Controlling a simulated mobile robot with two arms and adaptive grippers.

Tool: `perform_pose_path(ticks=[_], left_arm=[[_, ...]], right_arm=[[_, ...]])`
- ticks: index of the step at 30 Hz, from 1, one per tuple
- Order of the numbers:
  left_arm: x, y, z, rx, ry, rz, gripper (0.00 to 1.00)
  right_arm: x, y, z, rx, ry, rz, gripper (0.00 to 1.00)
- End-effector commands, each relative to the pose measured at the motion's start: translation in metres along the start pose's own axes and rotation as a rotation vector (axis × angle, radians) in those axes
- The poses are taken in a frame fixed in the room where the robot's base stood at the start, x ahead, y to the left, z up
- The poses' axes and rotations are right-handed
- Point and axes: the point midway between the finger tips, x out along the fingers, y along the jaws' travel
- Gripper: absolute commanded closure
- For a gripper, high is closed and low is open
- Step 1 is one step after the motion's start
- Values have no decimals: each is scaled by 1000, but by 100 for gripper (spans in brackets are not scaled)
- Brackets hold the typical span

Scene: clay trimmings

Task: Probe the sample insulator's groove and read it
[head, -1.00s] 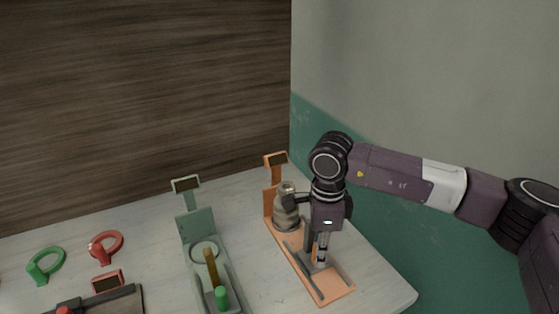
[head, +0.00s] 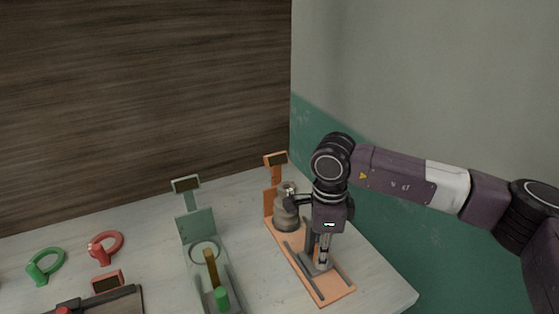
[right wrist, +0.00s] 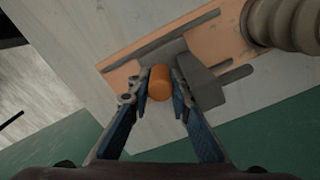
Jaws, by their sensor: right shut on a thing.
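The sample insulator (head: 286,219), a grey-brown ribbed body, stands upright at the back of the orange gauge stand (head: 340,293). It shows at the upper right of the right wrist view (right wrist: 289,23). A grey slide (right wrist: 196,80) with an orange knob (right wrist: 160,84) sits on the stand's bed, in front of the insulator and apparently apart from it. My right gripper (right wrist: 161,88) is shut on the orange knob. The stand's small dark display (head: 275,159) is on a post behind the insulator; no reading is legible. My left gripper is not in view.
A green stand (head: 197,224) with its own display (head: 186,184) and green knob (head: 221,298) stands to the left. The table's right edge is close to the orange stand.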

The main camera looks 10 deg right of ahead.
Motion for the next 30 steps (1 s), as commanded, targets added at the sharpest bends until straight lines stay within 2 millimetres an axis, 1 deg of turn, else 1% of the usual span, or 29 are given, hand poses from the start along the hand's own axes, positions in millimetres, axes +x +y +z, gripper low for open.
perform_pose_path(ticks=[1,22,23,30], left_arm=[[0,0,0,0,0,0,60],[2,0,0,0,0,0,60],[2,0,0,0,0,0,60],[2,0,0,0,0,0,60]], right_arm=[[-1,4,6,-10,-13,4,100],[-1,11,1,-10,-12,4,100],[-1,11,1,-10,-12,5,80],[-1,10,0,-7,-8,3,54]])
